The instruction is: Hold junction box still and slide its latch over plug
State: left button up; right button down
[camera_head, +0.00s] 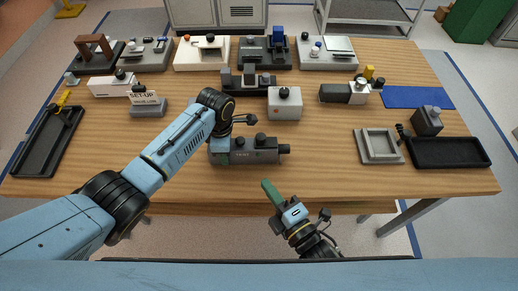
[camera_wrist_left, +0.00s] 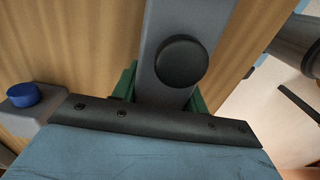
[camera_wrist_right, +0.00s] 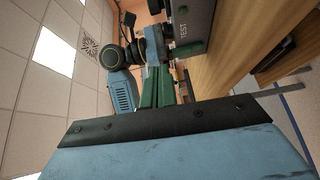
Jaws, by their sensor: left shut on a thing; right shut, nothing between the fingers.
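A dark grey box marked TEST (camera_head: 255,152), which I take as the junction box, sits near the table's front edge. It has black knobs on top and a dark stub at its right end. My left gripper (camera_head: 221,150) is shut on its left part; in the left wrist view a grey body (camera_wrist_left: 205,20) with a round black knob lies between the green fingers. My right gripper (camera_head: 269,190) is shut and empty, in front of the table edge and apart from the box. The right wrist view shows its green fingers (camera_wrist_right: 158,88) below the box's TEST face (camera_wrist_right: 192,28). I cannot make out the latch or plug clearly.
A white box (camera_head: 285,106) stands just behind. Black trays lie at left (camera_head: 37,150) and right (camera_head: 450,152), with a pale square frame (camera_head: 379,146) at right. Several fixtures line the back.

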aim_at(264, 141)
dwell(0.3)
jog(key=w+a, duration=0.2)
jog(key=w, duration=0.9)
jog(key=shift+w+a, duration=0.15)
jog(key=shift+a, duration=0.1)
jog(key=shift+f, duration=0.15)
jog(key=d, duration=0.3)
jog(key=shift+d, duration=0.4)
jog(key=shift+a, duration=0.15)
